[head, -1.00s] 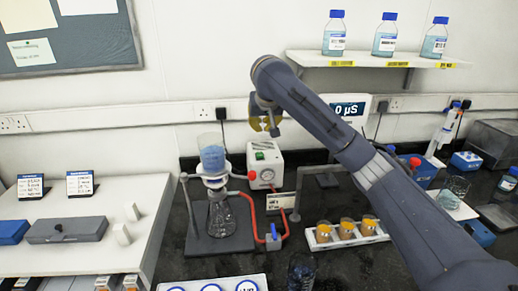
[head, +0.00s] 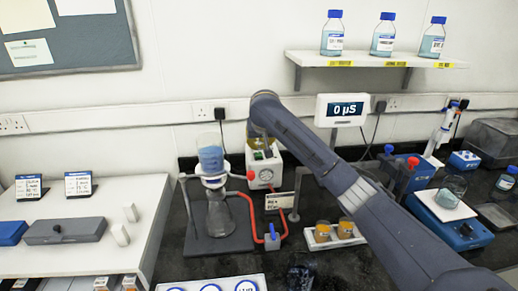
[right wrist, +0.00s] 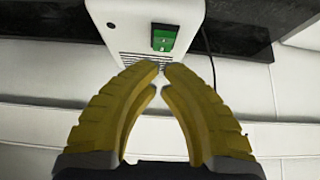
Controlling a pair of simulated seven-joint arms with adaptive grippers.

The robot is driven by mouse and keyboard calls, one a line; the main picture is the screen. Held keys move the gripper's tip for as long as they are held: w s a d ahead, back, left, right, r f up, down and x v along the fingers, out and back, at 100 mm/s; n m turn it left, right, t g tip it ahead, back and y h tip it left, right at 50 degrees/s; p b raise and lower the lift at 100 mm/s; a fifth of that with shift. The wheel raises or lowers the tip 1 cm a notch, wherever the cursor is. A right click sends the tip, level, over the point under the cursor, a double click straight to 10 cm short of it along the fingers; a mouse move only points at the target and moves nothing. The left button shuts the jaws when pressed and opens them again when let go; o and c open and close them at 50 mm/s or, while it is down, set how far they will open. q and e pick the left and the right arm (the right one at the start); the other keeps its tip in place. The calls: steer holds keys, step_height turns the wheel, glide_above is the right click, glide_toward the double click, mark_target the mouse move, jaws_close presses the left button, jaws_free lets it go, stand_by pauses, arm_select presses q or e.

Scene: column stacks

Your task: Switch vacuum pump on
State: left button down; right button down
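The vacuum pump (head: 277,166) is a small white box with a round gauge on its front, standing at the back of the dark bench. In the right wrist view the pump (right wrist: 125,25) fills the top, with a green switch (right wrist: 163,38) on its face. My right gripper (head: 260,141) is just above the pump in the head view and partly hides its top. In the right wrist view its yellow fingers (right wrist: 161,66) are brought together with nothing between them, their tips just short of the switch. I cannot tell whether they touch the pump. My left gripper is not in view.
A filter flask (head: 220,215) on a stand is left of the pump, joined by red tubing (head: 253,215). A tray of small cups (head: 335,235) sits at front centre, partly behind my right arm. A conductivity display (head: 345,108) stands behind. A bottle shelf (head: 375,60) is above.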

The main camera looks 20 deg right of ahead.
mark_target(258, 152)
steer(key=shift+s+f, duration=0.1)
steer(key=shift+f, duration=0.95)
steer(key=shift+s+f+t, duration=0.2)
steer(key=shift+f+t, duration=0.1)
steer(key=shift+f, duration=0.1)
steer(key=shift+s+a+f+t, duration=0.1)
steer(key=shift+s+f+t, duration=0.1)
steer(key=shift+t, duration=0.4)
steer(key=shift+r, duration=0.15)
steer(key=shift+w, duration=0.25)
steer(key=shift+w+r, duration=0.1)
steer(key=shift+w, duration=0.5)
